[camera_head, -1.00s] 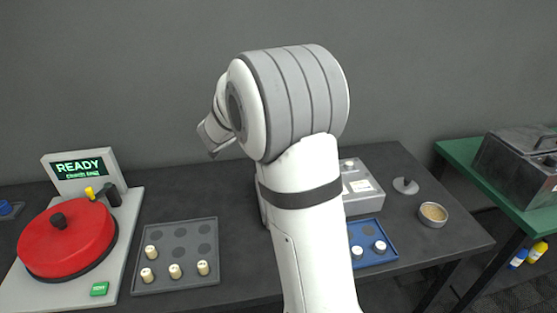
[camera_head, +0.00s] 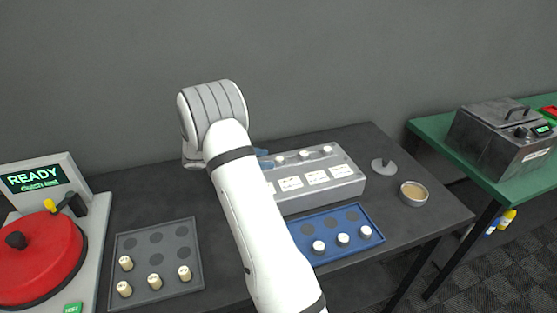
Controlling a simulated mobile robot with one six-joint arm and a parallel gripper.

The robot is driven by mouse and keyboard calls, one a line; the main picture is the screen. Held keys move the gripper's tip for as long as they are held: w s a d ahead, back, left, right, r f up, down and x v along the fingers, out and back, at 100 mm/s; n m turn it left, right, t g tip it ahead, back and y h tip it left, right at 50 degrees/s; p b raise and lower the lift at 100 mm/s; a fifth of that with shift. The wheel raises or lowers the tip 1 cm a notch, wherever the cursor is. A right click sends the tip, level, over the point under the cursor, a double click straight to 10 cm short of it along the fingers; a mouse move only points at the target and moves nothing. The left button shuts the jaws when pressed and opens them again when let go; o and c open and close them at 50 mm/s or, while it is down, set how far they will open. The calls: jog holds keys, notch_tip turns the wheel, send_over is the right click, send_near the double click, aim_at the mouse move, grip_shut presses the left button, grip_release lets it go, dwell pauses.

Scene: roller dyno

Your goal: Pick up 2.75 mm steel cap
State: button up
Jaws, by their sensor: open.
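A grey box (camera_head: 325,190) stands at the back of the dark bench with labelled slots along its front. Several small light caps (camera_head: 304,155) sit on its top. The label print is too small to read, so I cannot tell which cap is the 2.75 mm steel one. My arm covers the box's left end. My gripper is not clearly seen; it is hidden behind my arm. A small blue shape (camera_head: 262,152) shows beside my arm at the box's back left, and I cannot tell what it is.
A blue tray (camera_head: 300,222) with white-topped pieces lies before the box. A grey tray (camera_head: 190,232) with cream pieces lies left. A red-lidded machine (camera_head: 40,258) reads READY. A round dish (camera_head: 413,193) and a grey knobbed disc (camera_head: 384,166) are right; a green table (camera_head: 470,165) stands beyond.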

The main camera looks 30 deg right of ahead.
aim_at(276, 160)
jog(key=x, duration=0.3)
jog(key=shift+s+d+p, duration=0.2)
jog(key=shift+d+p, duration=0.1)
jog(key=shift+c, duration=0.5)
jog(key=shift+f, duration=0.15)
jog(key=c, duration=1)
jog(key=shift+o, duration=0.2)
